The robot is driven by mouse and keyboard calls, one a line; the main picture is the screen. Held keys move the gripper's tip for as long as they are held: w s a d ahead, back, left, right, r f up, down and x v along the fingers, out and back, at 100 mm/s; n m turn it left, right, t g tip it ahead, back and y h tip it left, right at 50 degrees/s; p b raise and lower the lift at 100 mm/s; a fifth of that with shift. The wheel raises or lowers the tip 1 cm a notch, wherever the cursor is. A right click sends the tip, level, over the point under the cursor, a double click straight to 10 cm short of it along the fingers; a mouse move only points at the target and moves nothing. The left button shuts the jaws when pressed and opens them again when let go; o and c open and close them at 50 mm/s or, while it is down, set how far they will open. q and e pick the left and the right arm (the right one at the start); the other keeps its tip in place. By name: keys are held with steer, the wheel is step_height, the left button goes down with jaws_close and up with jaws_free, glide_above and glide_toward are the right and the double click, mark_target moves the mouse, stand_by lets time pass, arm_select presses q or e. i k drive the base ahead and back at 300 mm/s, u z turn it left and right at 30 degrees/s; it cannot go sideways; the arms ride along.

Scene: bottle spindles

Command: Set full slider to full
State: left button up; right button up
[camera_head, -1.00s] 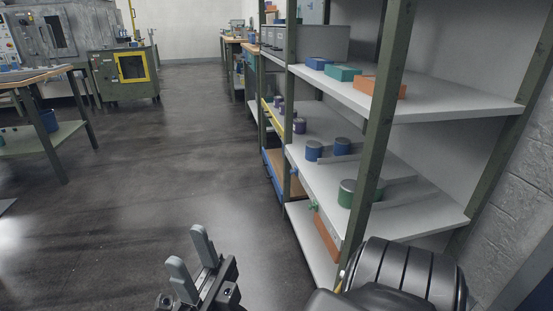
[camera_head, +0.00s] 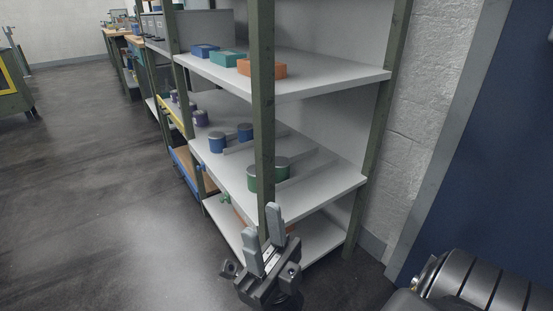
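A grey shelf rack with green posts holds the task's parts. On its middle shelf (camera_head: 330,178) stand green cylinders (camera_head: 264,178), blue cylinders (camera_head: 217,143) and purple cylinders (camera_head: 200,118). Grey rail-like strips (camera_head: 302,164) lie behind the green and blue ones. I cannot tell which part is the full slider; no label is readable. My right gripper (camera_head: 262,226) shows at the bottom centre, with its two grey fingers apart and nothing between them. It appears in front of the rack's near post and lower shelf, below the green cylinders. My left gripper is not in view.
The upper shelf holds an orange block (camera_head: 262,68), a teal block (camera_head: 227,59) and a blue block (camera_head: 205,51). The near green post (camera_head: 262,110) stands in front of the shelves. A blue panel (camera_head: 490,150) is at the right. The floor at the left is clear.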

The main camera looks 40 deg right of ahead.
mark_target(203, 167)
steer(key=z, duration=0.65)
steer(key=k, duration=0.55)
steer(key=u, duration=0.4)
steer(key=i, duration=0.95)
steer(key=u, duration=0.75)
